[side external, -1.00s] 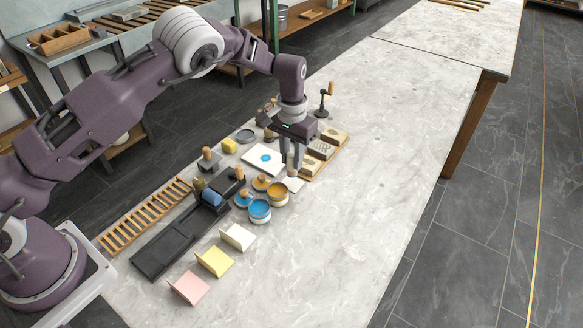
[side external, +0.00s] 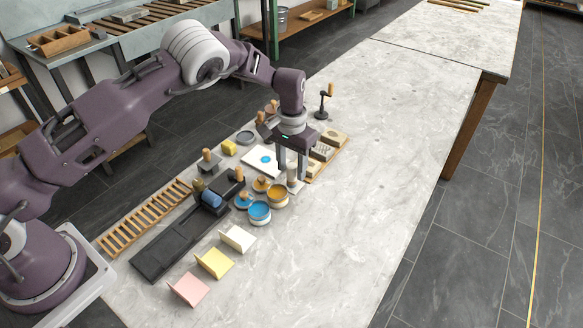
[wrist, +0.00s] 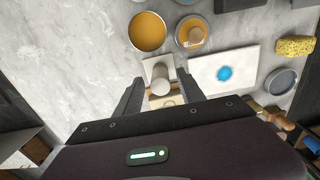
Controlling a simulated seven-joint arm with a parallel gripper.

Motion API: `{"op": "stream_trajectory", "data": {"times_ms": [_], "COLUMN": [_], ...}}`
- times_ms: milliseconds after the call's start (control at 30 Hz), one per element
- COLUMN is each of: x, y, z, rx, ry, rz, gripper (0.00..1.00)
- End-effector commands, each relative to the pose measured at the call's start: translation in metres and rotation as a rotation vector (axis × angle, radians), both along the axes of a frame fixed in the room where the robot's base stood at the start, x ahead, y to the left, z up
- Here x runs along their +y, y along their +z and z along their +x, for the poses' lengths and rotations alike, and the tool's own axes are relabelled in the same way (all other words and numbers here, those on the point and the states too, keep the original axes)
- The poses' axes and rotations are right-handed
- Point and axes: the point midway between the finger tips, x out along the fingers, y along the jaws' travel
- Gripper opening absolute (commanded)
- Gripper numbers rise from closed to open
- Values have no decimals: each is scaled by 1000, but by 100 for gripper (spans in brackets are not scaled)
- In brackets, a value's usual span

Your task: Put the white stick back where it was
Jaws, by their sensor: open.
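The white stick (side external: 292,172), a short pale cylinder, stands about upright on or over a small white square plate (side external: 296,187) beside the ochre tin. In the wrist view, the white stick (wrist: 162,82) lies between the fingers, with the white square plate (wrist: 150,66) just beyond. My gripper (side external: 291,177) points down with one finger on each side of the stick. In the wrist view, my gripper (wrist: 160,88) is open, with gaps showing beside the stick. The stick's base contact is not clear.
An ochre tin (side external: 278,198) and a blue tin (side external: 259,214) stand close by. A white slab with a blue spot (side external: 257,163) lies to the left. A wooden tray of blocks (side external: 318,168) is behind on the right. The table's right side is clear.

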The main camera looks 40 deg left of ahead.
Motion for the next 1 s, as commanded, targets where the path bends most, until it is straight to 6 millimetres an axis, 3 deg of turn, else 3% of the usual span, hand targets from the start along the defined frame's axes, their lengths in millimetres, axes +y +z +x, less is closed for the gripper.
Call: {"op": "stream_trajectory", "data": {"times_ms": [200, 400, 800, 867, 967, 1000], "x": [0, 0, 2, 7, 19, 24], "y": [58, 101, 125, 148, 211, 238], "z": [1, 1, -2, -8, -37, -56], "rx": [-7, -5, -9, -29, -82, -107], "ry": [0, -1, 9, 29, 71, 85], "rz": [-1, 0, -7, -24, -75, -96], "gripper": [46, 46, 46, 46, 46, 46]}}
